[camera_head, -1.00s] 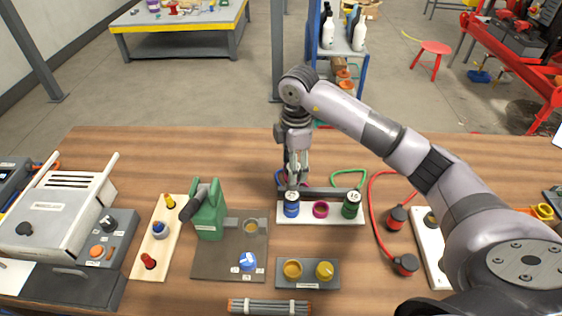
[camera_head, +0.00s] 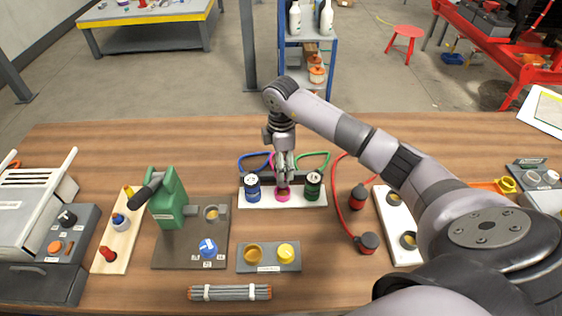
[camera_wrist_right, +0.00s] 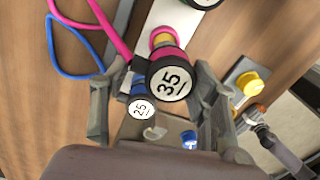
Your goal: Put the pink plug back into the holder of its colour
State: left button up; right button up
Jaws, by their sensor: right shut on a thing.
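The pink plug (camera_wrist_right: 172,84), with a dark cap marked 35, is between the fingers of my right gripper (camera_head: 284,180), which is shut on it. The fingers also show in the right wrist view (camera_wrist_right: 160,98). The plug is mostly hidden by the gripper in the head view. The pink holder (camera_head: 282,194) is the middle one on a white strip (camera_head: 265,205), and the gripper is right above it. In the wrist view the plug's brass-coloured pin shows between its cap and the pink holder ring (camera_wrist_right: 161,31); how deep it sits cannot be told. My left gripper is not in view.
A blue plug (camera_head: 252,187) and a green plug (camera_head: 313,185) stand close on either side. A dark bar (camera_head: 333,176) and looped cables (camera_head: 314,158) lie behind. Bare wood lies at the back left.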

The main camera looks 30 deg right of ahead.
notch_tip(320, 180, down, 2)
jog(key=shift+f+b, duration=0.15)
jog(key=shift+b, duration=0.5)
jog(key=shift+r, duration=0.25)
jog(key=shift+p, duration=0.3)
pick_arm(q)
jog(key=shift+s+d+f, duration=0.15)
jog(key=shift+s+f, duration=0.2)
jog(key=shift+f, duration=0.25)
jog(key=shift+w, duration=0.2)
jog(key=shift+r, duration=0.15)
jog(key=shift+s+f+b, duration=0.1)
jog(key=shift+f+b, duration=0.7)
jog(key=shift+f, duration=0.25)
pick_arm(e)
jog(key=shift+f, duration=1.8)
jog(key=o, duration=1.5)
